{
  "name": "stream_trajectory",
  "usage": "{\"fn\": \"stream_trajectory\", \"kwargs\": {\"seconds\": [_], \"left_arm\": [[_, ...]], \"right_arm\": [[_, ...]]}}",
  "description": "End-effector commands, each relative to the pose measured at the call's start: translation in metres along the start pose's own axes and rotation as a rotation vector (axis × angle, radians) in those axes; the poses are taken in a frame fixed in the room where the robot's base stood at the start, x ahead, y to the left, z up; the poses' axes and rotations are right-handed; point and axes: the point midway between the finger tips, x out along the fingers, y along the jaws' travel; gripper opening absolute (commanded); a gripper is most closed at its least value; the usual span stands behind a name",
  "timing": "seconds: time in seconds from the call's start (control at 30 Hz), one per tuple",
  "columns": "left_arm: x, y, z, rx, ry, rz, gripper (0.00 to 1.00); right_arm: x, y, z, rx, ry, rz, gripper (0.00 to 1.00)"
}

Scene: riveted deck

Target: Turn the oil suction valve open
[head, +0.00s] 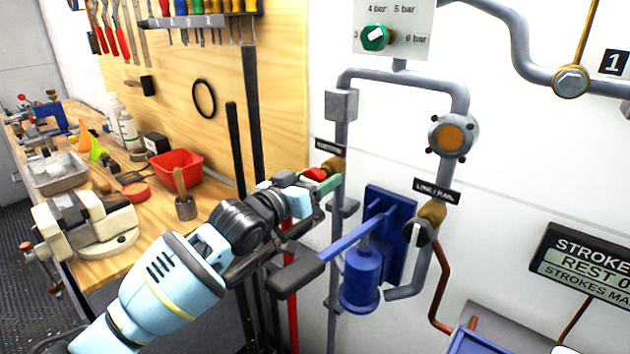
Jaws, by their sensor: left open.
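The oil suction valve is a brass body (335,164) with a red handle (316,174), on the left grey pipe just below a dark label that seems to read SUCTION. My left gripper (318,187) is at the red handle, open, with its fingers around or just beside it. I cannot tell whether they touch the handle. The gripper hides part of the handle, so its exact angle is unclear. My right gripper is not in view.
A blue hand pump (362,272) with a black-gripped lever (295,272) stands just below and right of my left arm. A second brass valve (432,212) sits on the right pipe. A wooden workbench with a red bin (176,165) and vice is at left.

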Motion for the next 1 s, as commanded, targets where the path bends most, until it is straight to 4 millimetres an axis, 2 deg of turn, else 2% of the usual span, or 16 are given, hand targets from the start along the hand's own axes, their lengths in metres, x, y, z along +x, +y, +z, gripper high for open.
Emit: {"fn": "stream_trajectory", "kwargs": {"seconds": [0.27, 0.6, 1.0], "left_arm": [[0.0011, -0.0001, 0.0000, 0.000, 0.000, 0.000, 0.65], [0.0009, -0.0001, 0.0001, 0.000, 0.000, 0.000, 0.21], [0.0008, 0.0008, -0.0007, -0.075, 0.000, 0.000, 0.20]], "right_arm": [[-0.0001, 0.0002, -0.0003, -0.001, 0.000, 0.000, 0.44], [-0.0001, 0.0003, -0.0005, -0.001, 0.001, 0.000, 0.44], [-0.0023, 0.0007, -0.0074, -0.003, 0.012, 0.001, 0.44]]}}
